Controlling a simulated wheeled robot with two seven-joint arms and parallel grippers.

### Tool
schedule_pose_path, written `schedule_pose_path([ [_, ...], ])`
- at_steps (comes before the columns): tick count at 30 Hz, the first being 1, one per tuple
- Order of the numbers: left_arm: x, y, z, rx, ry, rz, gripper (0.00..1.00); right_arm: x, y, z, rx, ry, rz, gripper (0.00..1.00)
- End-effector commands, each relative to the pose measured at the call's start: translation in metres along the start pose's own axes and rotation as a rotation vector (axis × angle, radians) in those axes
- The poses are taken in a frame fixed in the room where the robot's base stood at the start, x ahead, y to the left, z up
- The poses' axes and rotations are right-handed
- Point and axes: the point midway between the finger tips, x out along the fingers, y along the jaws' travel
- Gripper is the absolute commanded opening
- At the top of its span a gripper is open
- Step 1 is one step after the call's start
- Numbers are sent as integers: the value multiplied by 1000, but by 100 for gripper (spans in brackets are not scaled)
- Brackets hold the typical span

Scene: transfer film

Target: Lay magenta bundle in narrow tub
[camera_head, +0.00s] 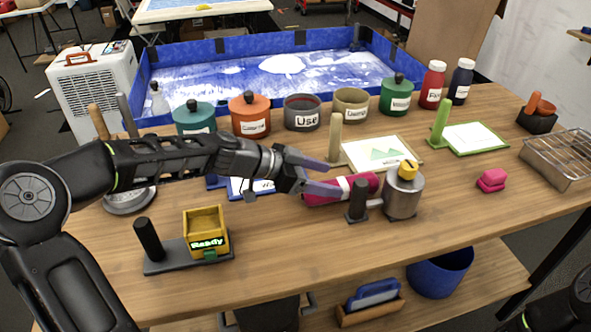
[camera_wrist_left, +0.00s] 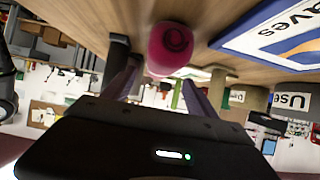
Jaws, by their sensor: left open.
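The magenta bundle (camera_head: 359,184), a roll with a white band, lies on the wooden table left of a grey metal cylinder. In the left wrist view its round end (camera_wrist_left: 171,47) faces the camera, ahead of the spread fingers. My left gripper (camera_head: 328,178) is open and empty at the bundle's left end; its lower finger partly hides the bundle. I cannot tell whether they touch. A blue tub (camera_head: 440,275) stands on the lower shelf; I cannot tell whether it is the narrow tub. My right gripper is out of view.
The grey cylinder (camera_head: 404,195) with a yellow knob stands close right of the bundle. A framed picture (camera_head: 412,154) lies behind it. A yellow box (camera_head: 206,229) stands front left, a wire rack (camera_head: 562,158) far right. Lidded pots and a large blue basin (camera_head: 190,52) line the back.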

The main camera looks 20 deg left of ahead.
Motion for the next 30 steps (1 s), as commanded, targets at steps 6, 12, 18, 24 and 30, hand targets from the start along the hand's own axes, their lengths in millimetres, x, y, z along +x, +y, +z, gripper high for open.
schedule_pose_path([
  [6, -42, -1, 2, -3, -6, -6, 67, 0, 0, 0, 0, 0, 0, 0],
  [12, -79, -1, 0, -3, -6, -4, 67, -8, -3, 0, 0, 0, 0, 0],
  [18, -96, 0, 0, -2, -4, -1, 67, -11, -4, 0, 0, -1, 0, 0],
  [24, -98, 1, 0, 0, -1, 2, 67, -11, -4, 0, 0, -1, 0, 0],
  [30, -98, 1, 0, 0, -1, 2, 67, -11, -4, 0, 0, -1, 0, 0],
])
